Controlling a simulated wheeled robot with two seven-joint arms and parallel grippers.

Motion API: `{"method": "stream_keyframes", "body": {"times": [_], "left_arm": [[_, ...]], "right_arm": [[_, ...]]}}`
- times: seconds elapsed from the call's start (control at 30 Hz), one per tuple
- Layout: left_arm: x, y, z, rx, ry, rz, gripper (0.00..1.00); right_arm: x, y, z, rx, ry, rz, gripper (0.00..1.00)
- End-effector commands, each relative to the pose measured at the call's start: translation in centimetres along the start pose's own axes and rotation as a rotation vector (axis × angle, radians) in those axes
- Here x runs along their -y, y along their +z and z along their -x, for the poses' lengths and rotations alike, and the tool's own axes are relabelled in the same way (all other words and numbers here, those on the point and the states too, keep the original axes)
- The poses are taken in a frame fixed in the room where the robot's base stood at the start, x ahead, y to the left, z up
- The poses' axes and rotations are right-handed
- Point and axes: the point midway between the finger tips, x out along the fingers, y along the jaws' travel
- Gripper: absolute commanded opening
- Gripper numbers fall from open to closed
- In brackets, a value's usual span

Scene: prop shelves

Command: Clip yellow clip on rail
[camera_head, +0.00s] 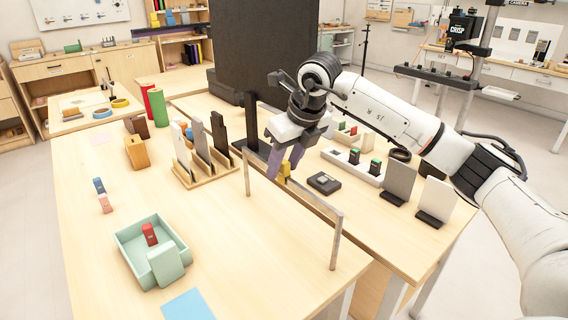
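The yellow clip (285,171) is between the purple fingers of my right gripper (284,166), which look closed on it. The fingers partly hide the clip. The rail (314,199) is a thin grey bar on two upright posts near the table's right edge. In the picture the clip's lower end is close to the rail's top edge, near the rail's middle. I cannot tell whether they touch. My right arm reaches in from the right. My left gripper is not in view.
A wooden rack (206,172) with upright panels stands left of the rail. A mint-green tray (127,249) holds a red piece (150,234). A black box (324,183) and a white tray (352,167) lie beyond the rail.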

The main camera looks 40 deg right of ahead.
Motion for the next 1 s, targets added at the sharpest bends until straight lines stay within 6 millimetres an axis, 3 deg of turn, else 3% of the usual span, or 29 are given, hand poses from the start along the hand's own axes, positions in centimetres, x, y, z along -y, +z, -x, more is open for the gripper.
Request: {"method": "stream_keyframes", "body": {"times": [0.3,0.73,1.0], "left_arm": [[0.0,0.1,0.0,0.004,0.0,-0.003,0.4],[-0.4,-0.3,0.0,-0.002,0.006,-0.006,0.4],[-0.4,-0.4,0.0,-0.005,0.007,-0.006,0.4]], "right_arm": [[0.0,0.0,0.0,0.0,0.0,0.0,0.38],[0.0,0.1,8.0,0.005,-0.001,0.0,0.38],[0.0,0.0,10.3,0.0,0.0,0.0,0.38]]}}
